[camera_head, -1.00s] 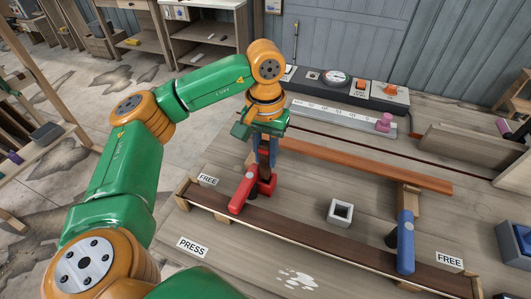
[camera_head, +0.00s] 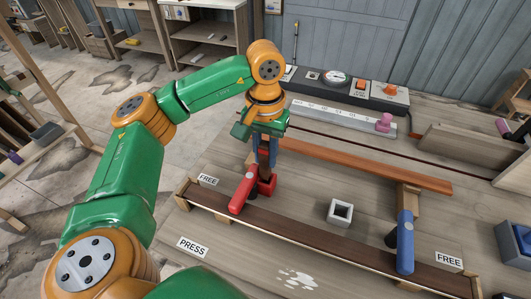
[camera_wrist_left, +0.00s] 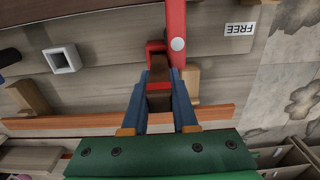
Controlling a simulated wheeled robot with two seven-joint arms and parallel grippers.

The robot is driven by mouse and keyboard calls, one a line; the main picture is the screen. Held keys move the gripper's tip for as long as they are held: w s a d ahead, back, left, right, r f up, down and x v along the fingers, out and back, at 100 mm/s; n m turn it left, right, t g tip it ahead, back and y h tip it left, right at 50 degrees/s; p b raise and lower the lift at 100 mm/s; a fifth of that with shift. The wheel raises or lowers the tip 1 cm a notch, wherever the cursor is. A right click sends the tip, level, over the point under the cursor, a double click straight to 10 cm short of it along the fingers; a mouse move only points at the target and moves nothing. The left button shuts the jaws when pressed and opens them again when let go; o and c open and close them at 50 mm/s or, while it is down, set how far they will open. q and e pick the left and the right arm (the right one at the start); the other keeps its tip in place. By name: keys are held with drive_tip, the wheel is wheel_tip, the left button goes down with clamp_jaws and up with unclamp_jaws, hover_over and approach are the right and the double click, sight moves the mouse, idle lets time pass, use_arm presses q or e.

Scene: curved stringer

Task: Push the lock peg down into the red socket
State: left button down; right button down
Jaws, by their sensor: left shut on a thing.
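My left gripper (camera_wrist_left: 159,78) points down at the red socket (camera_head: 267,185), seen at the back left of the curved stringer in the head view. Its two blue fingers are shut on a dark brown and reddish block, which I take as the lock peg (camera_wrist_left: 159,101). In the wrist view the red socket (camera_wrist_left: 156,47) lies just beyond the fingertips, beside a red lever (camera_wrist_left: 176,20). In the head view the red lever (camera_head: 242,190) rests across the stringer. The fingers partly hide the peg, so I cannot tell how deep it sits. My right gripper is not in view.
The curved dark stringer (camera_head: 300,233) runs across the bench, with a blue lever (camera_head: 405,243) at its right. A white square ring (camera_head: 340,212) lies behind it. A reddish strip (camera_head: 370,167) and a grey ruler bar (camera_head: 335,115) lie farther back.

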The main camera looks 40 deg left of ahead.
sight(265, 143)
use_arm(q)
drive_tip(key=shift+f, duration=0.15)
drive_tip(key=shift+f+b, duration=0.3)
drive_tip(key=shift+b, duration=0.1)
drive_tip(key=shift+f, duration=0.35)
drive_tip(key=c, duration=0.6)
unclamp_jaws()
drive_tip(key=shift+r, duration=0.15)
wheel_tip(265, 143, up, 7)
drive_tip(key=shift+f, duration=0.1)
drive_tip(key=shift+p, duration=0.35)
